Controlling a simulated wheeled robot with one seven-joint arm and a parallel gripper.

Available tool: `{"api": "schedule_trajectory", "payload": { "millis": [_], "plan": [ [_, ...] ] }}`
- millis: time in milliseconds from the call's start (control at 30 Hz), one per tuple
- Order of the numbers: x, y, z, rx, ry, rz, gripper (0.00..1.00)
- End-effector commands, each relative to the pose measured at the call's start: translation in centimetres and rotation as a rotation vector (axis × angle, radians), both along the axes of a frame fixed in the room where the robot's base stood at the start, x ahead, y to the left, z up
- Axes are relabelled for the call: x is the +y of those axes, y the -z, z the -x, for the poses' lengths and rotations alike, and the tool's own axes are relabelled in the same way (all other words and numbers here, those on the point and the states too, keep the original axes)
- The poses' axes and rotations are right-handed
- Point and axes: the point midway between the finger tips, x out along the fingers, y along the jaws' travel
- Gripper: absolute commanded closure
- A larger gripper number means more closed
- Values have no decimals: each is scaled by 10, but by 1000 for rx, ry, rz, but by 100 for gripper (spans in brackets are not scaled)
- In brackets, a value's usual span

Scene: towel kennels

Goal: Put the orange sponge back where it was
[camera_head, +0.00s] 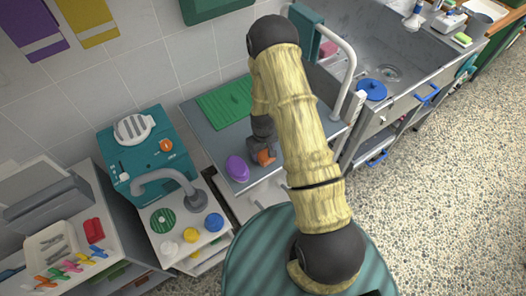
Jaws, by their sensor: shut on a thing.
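My gripper (262,146) is shut on the orange sponge (266,157). They are over the front part of the grey counter, and I cannot tell whether the sponge touches the surface. The dark gripper body hides part of the sponge. A purple oval object (237,168) lies on the counter just left of the sponge, apart from it. My arm covers the counter to the right of the gripper.
A green ridged mat (222,103) lies behind on the counter. A teal machine (150,146) and a trolley with yellow and blue round items (213,222) stand left. Pegs (72,266) lie lower left.

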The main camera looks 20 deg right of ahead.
Motion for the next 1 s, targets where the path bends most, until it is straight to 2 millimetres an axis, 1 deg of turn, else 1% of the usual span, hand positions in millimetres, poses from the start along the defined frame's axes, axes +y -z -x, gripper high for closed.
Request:
{"api": "schedule_trajectory", "payload": {
  "millis": [100,367,500,533,600,633,867,1000],
  "plan": [
    [0,9,0,0,0,0,69],
    [0,10,0,-1,0,0,69],
    [0,14,0,-1,0,0,69],
    [0,13,0,-1,0,0,39],
    [0,13,0,-1,0,0,25],
    [0,13,0,-1,0,0,23],
    [0,13,0,-1,0,0,23],
    [0,8,0,-1,0,0,23]
  ]
}}
